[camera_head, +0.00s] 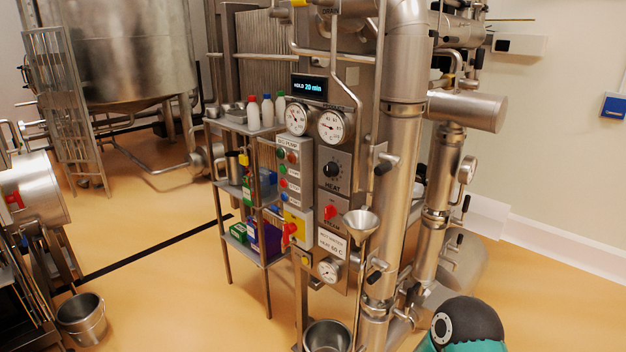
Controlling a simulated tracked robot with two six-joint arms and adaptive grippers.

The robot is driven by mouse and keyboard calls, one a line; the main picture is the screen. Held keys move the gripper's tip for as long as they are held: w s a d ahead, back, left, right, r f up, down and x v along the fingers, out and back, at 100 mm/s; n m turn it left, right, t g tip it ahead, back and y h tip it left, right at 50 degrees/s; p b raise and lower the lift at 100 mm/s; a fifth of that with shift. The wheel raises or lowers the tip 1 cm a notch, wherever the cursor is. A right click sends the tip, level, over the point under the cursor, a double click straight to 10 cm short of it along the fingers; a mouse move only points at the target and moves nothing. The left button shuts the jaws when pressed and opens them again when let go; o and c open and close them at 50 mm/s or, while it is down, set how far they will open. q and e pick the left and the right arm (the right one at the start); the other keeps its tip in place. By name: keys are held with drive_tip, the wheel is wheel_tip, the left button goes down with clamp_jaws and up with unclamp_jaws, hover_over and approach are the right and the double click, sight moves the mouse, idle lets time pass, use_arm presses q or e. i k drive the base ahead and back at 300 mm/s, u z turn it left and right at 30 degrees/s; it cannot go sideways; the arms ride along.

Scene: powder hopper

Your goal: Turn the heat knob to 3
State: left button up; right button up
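The heat knob (331,170) is a round black knob on a grey plate marked HEAT, on the front of the steel machine in the middle of the view. Its scale marks and pointer are too small to read, so I cannot tell its setting. Neither of my grippers is in view. Nothing is touching the knob.
Two dials (333,126) and a display reading HOLD 20 min (309,87) sit above the knob. A red knob (330,212) and a steel funnel (360,220) are below. A button panel (292,175) is left; thick vertical pipes (402,170) stand right.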

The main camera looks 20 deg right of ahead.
sight(331, 170)
drive_tip(key=z, duration=0.15)
drive_tip(key=i, duration=0.9)
drive_tip(key=u, duration=0.05)
